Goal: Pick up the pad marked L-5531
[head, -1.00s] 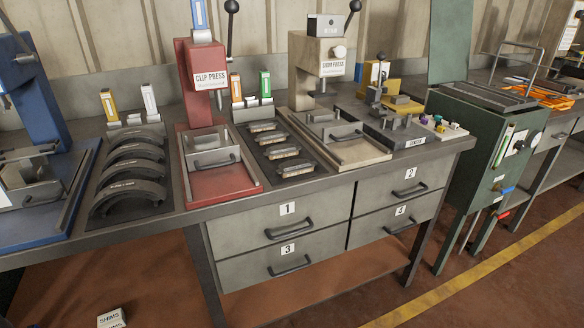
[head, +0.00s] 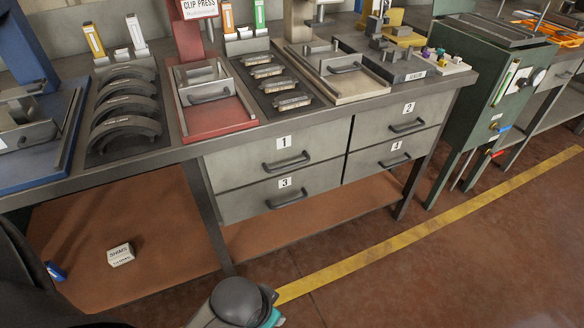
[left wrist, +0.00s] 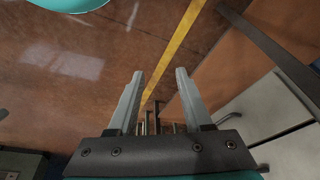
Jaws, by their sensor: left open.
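Several small brake pads (head: 279,85) lie in a row on a dark tray (head: 308,108) on the bench, between the red clip press and the beige press. Their pale labels are too small to read, so I cannot tell which is L-5531. My left gripper (left wrist: 160,74) is open in the left wrist view, with nothing between its fingers. Floor, a yellow line and drawer fronts show beyond it, and no pad is in that view. My right gripper is not in view.
The red clip press (head: 215,122) stands left of the pad tray and the beige press (head: 372,90) right of it. Curved brake shoes (head: 127,131) lie further left. Numbered drawers (head: 285,163) are below the bench top. A shims box (head: 121,255) sits on the lower shelf.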

